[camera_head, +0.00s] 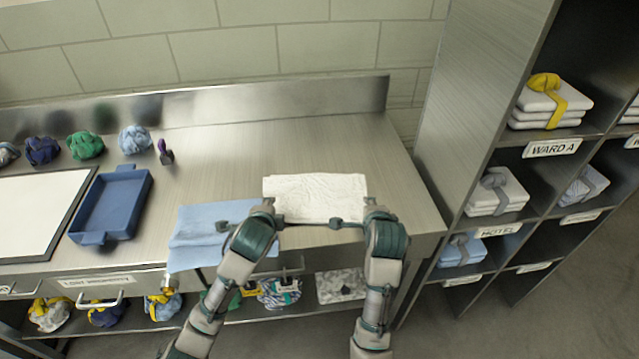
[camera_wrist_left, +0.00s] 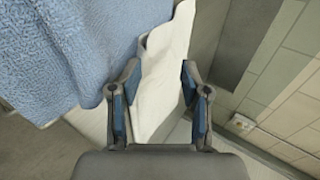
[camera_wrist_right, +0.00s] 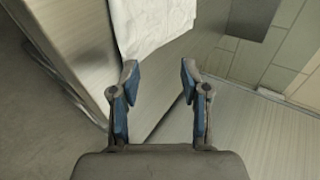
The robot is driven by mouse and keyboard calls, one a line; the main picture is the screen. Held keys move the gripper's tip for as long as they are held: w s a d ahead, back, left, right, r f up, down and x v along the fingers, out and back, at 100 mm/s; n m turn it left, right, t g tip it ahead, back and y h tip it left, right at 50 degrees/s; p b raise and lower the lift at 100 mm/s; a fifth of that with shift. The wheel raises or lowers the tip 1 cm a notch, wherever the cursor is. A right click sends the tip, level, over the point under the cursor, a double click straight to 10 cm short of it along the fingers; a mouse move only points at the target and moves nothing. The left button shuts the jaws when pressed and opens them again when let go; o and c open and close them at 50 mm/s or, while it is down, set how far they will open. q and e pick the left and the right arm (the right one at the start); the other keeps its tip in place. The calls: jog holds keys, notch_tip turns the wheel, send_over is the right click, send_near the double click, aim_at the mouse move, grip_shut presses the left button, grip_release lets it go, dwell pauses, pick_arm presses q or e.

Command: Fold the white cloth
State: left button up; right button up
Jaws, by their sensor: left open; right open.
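The white cloth (camera_head: 316,195) lies spread and slightly wrinkled on the steel counter, near its right end. My left gripper (camera_head: 277,218) is at the cloth's near left corner. In the left wrist view the open left jaws (camera_wrist_left: 160,90) have the edge of the white cloth (camera_wrist_left: 165,70) showing between and beyond them. My right gripper (camera_head: 350,222) is at the near right corner. In the right wrist view the open right jaws (camera_wrist_right: 158,85) show the cloth (camera_wrist_right: 150,22) just beyond the fingertips. Whether either gripper touches the cloth cannot be told.
A light blue cloth (camera_head: 200,232) lies left of the white cloth, overhanging the counter's front edge. A blue tray (camera_head: 112,205), a white board (camera_head: 35,212) and several crumpled cloths (camera_head: 86,146) are further left. A shelf unit (camera_head: 470,110) with folded, tied bundles stands right. The counter behind the cloth is clear.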

pick_arm(q)
jog(key=s+r, duration=0.5)
jog(key=r, duration=0.2)
pick_arm(e)
jog(key=s+r, duration=0.5)
jog(key=r, duration=0.1)
jog(key=shift+r, duration=0.4)
pick_arm(q)
jog(key=shift+s+f, duration=0.15)
pick_arm(e)
jog(key=shift+s+f, duration=0.1)
jog(key=shift+s, duration=0.05)
